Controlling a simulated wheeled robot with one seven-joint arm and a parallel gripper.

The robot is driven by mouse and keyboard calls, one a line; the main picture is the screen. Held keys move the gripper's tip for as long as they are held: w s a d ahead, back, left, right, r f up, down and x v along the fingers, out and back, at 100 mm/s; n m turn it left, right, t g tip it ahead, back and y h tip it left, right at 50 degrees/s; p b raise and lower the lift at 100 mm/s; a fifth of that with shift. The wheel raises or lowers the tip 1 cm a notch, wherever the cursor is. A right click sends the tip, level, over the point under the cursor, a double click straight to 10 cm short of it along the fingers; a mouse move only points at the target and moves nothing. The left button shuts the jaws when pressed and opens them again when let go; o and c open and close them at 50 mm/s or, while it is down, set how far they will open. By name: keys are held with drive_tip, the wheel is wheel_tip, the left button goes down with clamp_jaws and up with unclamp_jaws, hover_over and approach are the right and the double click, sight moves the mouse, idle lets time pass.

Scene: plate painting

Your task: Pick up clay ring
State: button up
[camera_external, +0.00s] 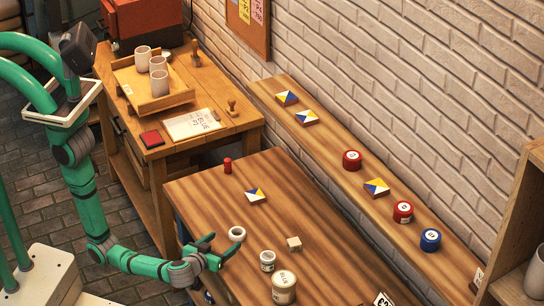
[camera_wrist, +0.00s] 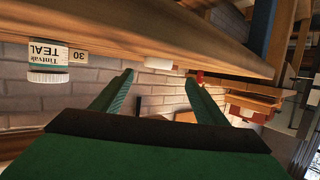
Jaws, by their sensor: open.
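The clay ring (camera_external: 237,238) is small, round and off-white, and lies on the near wooden table (camera_external: 215,200) close to its left edge. My gripper (camera_external: 224,244) is beside it, low at the table edge, with its fingers open towards the ring. In the wrist view, which looks upside down, a pale round piece (camera_wrist: 158,63) that looks like the ring shows edge-on, just beyond and between the two open fingertips (camera_wrist: 160,80). It appears apart from the fingers, and nothing is held.
A small teal-labelled jar (camera_wrist: 47,62) and a larger blue-labelled jar (camera_external: 283,290) stand near the ring. The table beyond the ring is mostly clear.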

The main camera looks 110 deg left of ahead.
sight(237, 232)
drive_tip(key=shift+w+x, duration=0.2)
drive_tip(key=shift+x, duration=3.55)
drive_tip(key=c, duration=1.1)
